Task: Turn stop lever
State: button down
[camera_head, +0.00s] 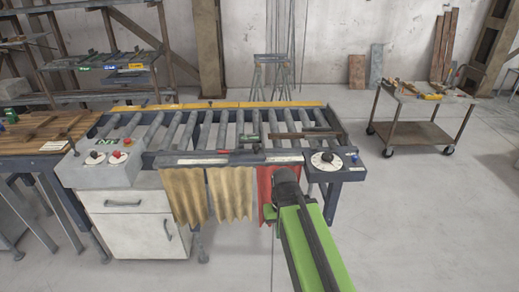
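The roller table (176,160) stands in the middle, with rollers across its frame. A small red handle (225,151) lies along its front rail, and a long dark bar (305,134) lies across the rollers to the right. I cannot tell which of these is the stop lever. A white dial (326,161) with a black knob sits on the right front corner. My green arm reaches up from the bottom right. Its dark end, my gripper (286,175), is in front of the red cloth below the front rail. Its fingers cannot be made out.
Tan and red cloth strips hang from the front rail. A tool cart (398,132) stands at the right; floor there is clear.

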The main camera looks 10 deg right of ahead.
aim_at(236, 151)
jog(key=u, duration=0.2)
jog(key=i, duration=0.95)
jog(key=u, duration=2.2)
jog(key=k, duration=1)
jog(key=z, duration=0.25)
jog(key=i, duration=1.05)
jog(key=u, duration=0.05)
